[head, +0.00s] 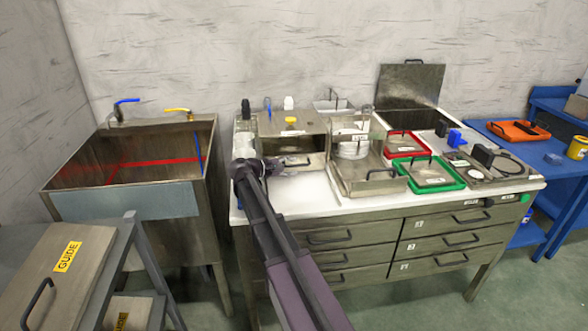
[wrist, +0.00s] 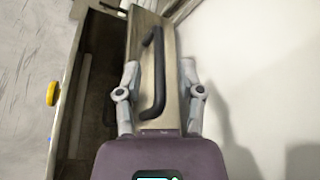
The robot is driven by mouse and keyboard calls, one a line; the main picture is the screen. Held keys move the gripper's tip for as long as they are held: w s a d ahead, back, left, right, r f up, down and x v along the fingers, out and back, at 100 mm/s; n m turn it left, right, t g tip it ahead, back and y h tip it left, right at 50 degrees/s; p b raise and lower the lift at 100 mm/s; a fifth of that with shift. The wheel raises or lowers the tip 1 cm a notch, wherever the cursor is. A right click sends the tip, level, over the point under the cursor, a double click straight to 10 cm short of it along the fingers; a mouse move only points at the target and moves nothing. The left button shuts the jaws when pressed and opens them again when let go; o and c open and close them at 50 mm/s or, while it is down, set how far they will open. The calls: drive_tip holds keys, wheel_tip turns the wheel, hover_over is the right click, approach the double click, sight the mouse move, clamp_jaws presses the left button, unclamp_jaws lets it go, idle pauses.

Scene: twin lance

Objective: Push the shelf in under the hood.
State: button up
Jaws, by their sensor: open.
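The hood (head: 258,125) is a metal box at the back left of the worktop, with a yellow knob (head: 291,120). The knob also shows at the left in the wrist view (wrist: 52,94). The shelf (head: 312,161) is below the hood. Its metal front (wrist: 173,52) has a black bar handle (wrist: 154,75), and a dark opening lies beside it in the wrist view. My gripper (head: 262,164) is at the left part of the shelf front in the head view. In the wrist view, its open fingers (wrist: 159,72) lie on either side of the handle. I cannot tell whether they touch the front.
A metal box with a handle (head: 372,187) and white dishes (head: 352,150) stand right of the hood. Red (head: 407,135) and green (head: 440,188) trays lie farther right. White worktop (head: 290,194) is bare before the shelf. A sink (head: 150,160) is at left.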

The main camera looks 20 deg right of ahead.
drive_tip(key=shift+d+f, duration=0.15)
drive_tip(key=shift+d, duration=0.45)
clamp_jaws()
drive_tip(key=shift+w+d, duration=0.25)
drive_tip(key=shift+w, duration=0.6)
drive_tip(key=shift+w+d, duration=0.2)
drive_tip(key=shift+w, duration=0.65)
unclamp_jaws()
drive_tip(key=shift+w, duration=0.1)
drive_tip(key=shift+s, duration=0.25)
